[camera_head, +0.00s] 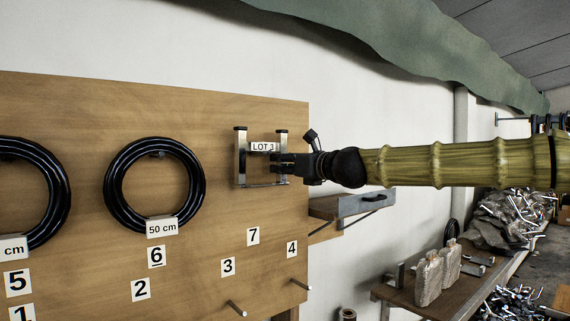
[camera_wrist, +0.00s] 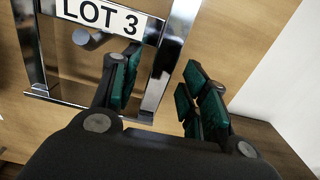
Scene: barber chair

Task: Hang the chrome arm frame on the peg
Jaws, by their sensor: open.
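The chrome arm frame (camera_head: 241,160) is a squared metal frame with dark-capped uprights, against the wooden board at its upper right. It bears a white "LOT 3" label (camera_head: 263,146). The frame also shows in the wrist view (camera_wrist: 170,55). There, a round peg end (camera_wrist: 88,39) shows inside the frame, just below the label. My gripper (camera_head: 277,165) is at the frame's right side. In the wrist view my gripper (camera_wrist: 163,90) is open, with green pads on either side of the frame's right upright. I cannot tell whether a pad touches it.
Two black hose coils (camera_head: 155,187) hang at left. Bare pegs (camera_head: 236,308) stick out low on the numbered board (camera_head: 80,100). A small shelf (camera_head: 345,205) juts out below my arm. A cluttered bench (camera_head: 425,300) stands at lower right.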

